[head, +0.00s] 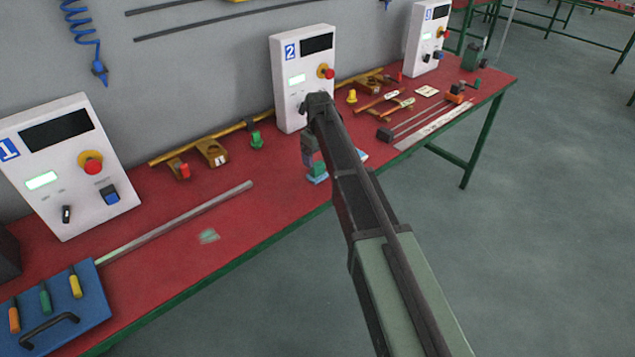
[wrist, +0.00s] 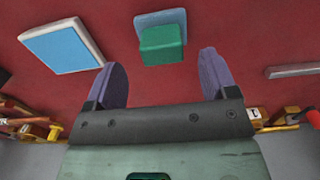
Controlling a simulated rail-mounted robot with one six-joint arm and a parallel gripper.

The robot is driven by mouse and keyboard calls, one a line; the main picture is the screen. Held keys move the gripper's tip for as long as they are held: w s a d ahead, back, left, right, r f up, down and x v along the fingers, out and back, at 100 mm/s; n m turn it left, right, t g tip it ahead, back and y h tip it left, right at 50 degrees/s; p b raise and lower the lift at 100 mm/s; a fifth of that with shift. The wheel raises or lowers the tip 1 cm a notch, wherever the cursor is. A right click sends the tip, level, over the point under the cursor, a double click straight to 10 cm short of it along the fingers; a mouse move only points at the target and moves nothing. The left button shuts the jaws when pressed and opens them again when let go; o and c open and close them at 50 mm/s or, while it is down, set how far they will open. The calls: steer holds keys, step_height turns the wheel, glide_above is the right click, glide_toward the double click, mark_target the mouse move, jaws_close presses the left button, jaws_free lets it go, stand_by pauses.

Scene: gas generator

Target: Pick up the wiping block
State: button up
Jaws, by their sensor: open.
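The wiping block (wrist: 162,38) has a green-teal grip on a flat light-blue pad and lies on the red bench top. In the wrist view it is at the top middle, ahead of the gap between my fingertips and not between them. In the head view its blue pad (head: 317,179) shows near the bench's front edge, just below my gripper (head: 311,150). The wrist view shows both purple fingers of my gripper (wrist: 159,60) spread apart with nothing between them. The exact height of the fingertips above the block is hard to tell.
A white-edged blue square (wrist: 62,47) lies beside the block. A grey rod (head: 180,220) and a pale green patch (head: 208,236) are to the left. Control box 2 (head: 290,100) stands behind. Hand tools (head: 385,105) lie on the right; bare red bench surrounds the block.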

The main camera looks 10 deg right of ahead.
mark_target(317, 164)
steer(key=shift+f, duration=0.2)
step_height(317, 164, down, 5)
steer(key=b, duration=0.5)
steer(key=shift+a+f, duration=0.15)
steer(key=shift+f, duration=0.05)
steer(key=shift+r, duration=0.25)
steer(key=c, duration=1.1)
step_height(317, 164, up, 20)
steer(key=p, duration=2)
